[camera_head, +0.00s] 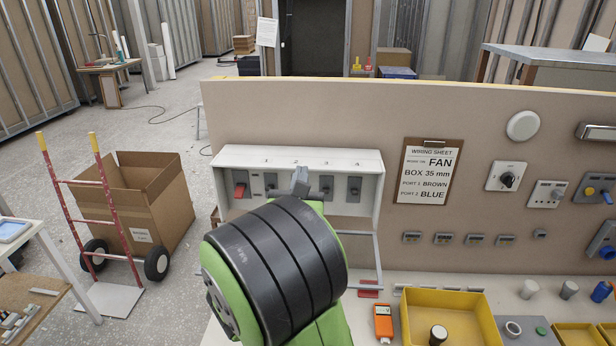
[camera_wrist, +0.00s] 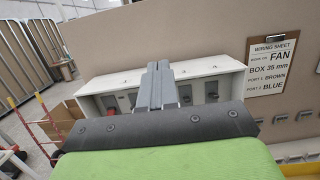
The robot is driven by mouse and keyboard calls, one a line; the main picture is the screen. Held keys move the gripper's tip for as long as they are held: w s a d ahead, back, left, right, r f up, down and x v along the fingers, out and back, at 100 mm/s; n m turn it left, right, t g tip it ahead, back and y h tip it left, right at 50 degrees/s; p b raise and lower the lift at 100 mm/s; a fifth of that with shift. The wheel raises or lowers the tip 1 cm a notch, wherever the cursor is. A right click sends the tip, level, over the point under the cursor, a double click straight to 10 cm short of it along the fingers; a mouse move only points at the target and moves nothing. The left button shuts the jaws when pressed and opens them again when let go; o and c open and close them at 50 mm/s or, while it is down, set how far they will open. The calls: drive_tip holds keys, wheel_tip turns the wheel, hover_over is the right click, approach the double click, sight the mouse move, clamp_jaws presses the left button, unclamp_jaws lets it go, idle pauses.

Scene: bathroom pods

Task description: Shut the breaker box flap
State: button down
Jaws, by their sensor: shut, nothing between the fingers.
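The white breaker box (camera_head: 300,158) is mounted on the beige panel. Its front is open, showing a row of switches, the leftmost with a red lever (camera_head: 240,190). A pale frame edge, apparently the flap (camera_head: 377,250), hangs below the box's right end. My arm hides most of it. My gripper (camera_head: 300,178) is shut and empty, in front of the middle of the box. In the wrist view, the closed fingers (camera_wrist: 158,75) overlap the box (camera_wrist: 205,72); I cannot tell if they touch it. The flap cannot be made out there.
A clipboard wiring sheet (camera_head: 431,170) hangs right of the box, with switches and sockets beyond. Below are a yellow tray (camera_head: 450,297) and an orange device (camera_head: 383,322) on the bench. A hand truck (camera_head: 105,225) and cardboard box (camera_head: 150,205) stand left on the floor.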

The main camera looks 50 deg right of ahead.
drive_tip(key=s+a+f+m+g+y+b, duration=0.3)
drive_tip(key=f+m, duration=0.5)
drive_tip(key=m, duration=0.2)
drive_tip(key=s+a+f+m+g+y+b, duration=0.3)
drive_tip(key=f+m+y, duration=0.1)
drive_tip(key=f+m, duration=0.4)
drive_tip(key=s+a+f+m+y+b, duration=0.1)
drive_tip(key=s+a+m+y, duration=0.1)
drive_tip(key=a, duration=0.4)
drive_tip(key=s+a+f+m+y+b, duration=0.1)
drive_tip(key=s+a+f+m+y, duration=0.1)
drive_tip(key=a, duration=0.4)
drive_tip(key=s+a+f+m+g+y+b, duration=0.1)
drive_tip(key=s+a+m+y, duration=0.2)
drive_tip(key=a, duration=0.4)
drive_tip(key=shift+s+f+m+y, duration=0.15)
drive_tip(key=shift+s+m+y, duration=0.15)
drive_tip(key=shift+s+y, duration=0.7)
